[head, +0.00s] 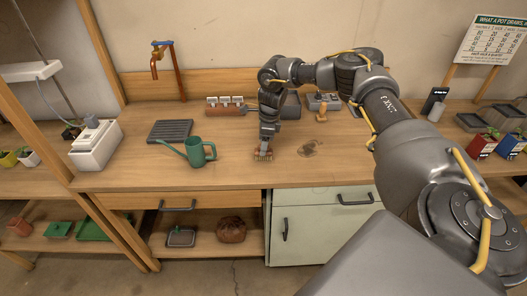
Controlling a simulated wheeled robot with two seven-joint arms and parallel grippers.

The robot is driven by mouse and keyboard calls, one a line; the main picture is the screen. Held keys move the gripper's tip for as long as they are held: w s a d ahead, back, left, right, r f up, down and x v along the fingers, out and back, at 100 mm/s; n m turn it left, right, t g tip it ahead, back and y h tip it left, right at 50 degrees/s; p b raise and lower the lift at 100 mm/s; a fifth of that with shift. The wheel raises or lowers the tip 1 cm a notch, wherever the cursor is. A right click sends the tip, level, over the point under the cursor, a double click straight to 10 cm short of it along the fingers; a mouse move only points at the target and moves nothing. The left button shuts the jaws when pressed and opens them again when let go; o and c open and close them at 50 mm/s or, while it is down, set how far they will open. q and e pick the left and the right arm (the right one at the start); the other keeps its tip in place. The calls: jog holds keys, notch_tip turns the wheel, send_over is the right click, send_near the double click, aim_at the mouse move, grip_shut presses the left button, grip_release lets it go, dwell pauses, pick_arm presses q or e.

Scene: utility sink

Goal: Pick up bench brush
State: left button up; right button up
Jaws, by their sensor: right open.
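The bench brush (263,155) lies on the wooden bench top near its front, with pale bristles facing me. My right gripper (264,146) reaches down from above and is right at the brush. Its jaws are open, and the small gap between the fingers and the brush is hard to make out. The gripper hides the back part of the brush. My left gripper is not in the head view.
A green watering can (196,153) stands just left of the brush, with a dark slatted tray (170,131) behind it. A soil smudge (311,147) lies to the right.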

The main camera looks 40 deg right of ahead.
notch_tip(320, 180, down, 3)
jog(key=shift+w+f+p, duration=0.1)
jog(key=shift+f+p, duration=0.1)
jog(key=shift+p, duration=0.15)
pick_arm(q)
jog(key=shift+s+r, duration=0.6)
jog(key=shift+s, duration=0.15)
pick_arm(e)
jog(key=c, duration=1.1)
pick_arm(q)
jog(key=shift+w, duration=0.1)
pick_arm(e)
jog(key=shift+r, duration=0.1)
